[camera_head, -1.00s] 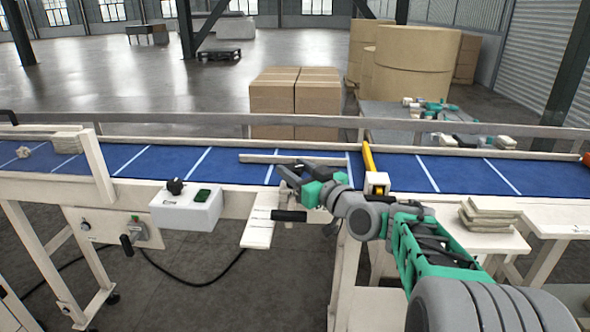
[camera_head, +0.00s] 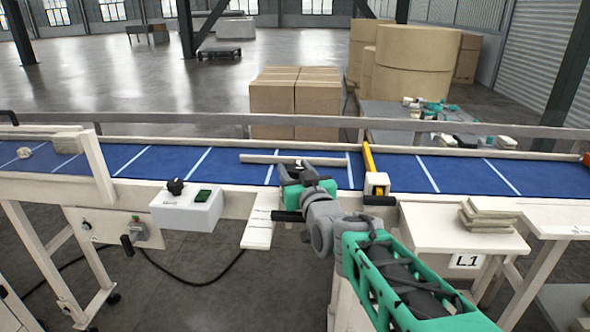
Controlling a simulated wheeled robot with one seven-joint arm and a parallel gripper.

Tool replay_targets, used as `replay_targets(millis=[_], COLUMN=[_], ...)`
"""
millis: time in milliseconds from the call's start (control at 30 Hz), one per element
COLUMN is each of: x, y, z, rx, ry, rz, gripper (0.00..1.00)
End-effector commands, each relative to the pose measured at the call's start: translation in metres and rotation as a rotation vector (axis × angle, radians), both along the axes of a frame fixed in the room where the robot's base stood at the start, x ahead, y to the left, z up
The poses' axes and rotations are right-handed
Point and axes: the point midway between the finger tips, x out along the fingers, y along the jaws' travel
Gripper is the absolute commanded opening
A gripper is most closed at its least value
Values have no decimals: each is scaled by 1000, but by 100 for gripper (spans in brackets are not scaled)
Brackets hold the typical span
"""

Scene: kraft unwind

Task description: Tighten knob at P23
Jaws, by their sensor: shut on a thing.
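My gripper (camera_head: 291,174) is at the near edge of the blue conveyor belt (camera_head: 230,165), just in front of a loose-looking pale guide bar (camera_head: 270,159). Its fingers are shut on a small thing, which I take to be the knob. The fingers and the green wrist hide most of it, so its turn and seating cannot be told. No P23 mark can be read. A pale plate (camera_head: 258,228) with small marks hangs below the gripper, and a black handle (camera_head: 287,216) sits beside it.
A white control box (camera_head: 186,209) with a black dial stands left of the gripper. A yellow-and-white post (camera_head: 376,184) rises close to its right. Stacked pale pads (camera_head: 488,214) lie on the right side table. The back guard rail (camera_head: 200,119) runs behind the belt.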

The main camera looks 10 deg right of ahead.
Motion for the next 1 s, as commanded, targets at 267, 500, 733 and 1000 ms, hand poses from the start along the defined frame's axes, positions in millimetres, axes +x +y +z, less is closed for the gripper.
replay_targets(millis=[267,500,733,1000], x=[1,1,1,1], y=[7,4,3,2], z=[-3,-1,3,5], rx=[1,2,2,1], ry=[-6,-6,-6,-8], rz=[-184,-301,-345,-349], gripper=[4,4,4,4])
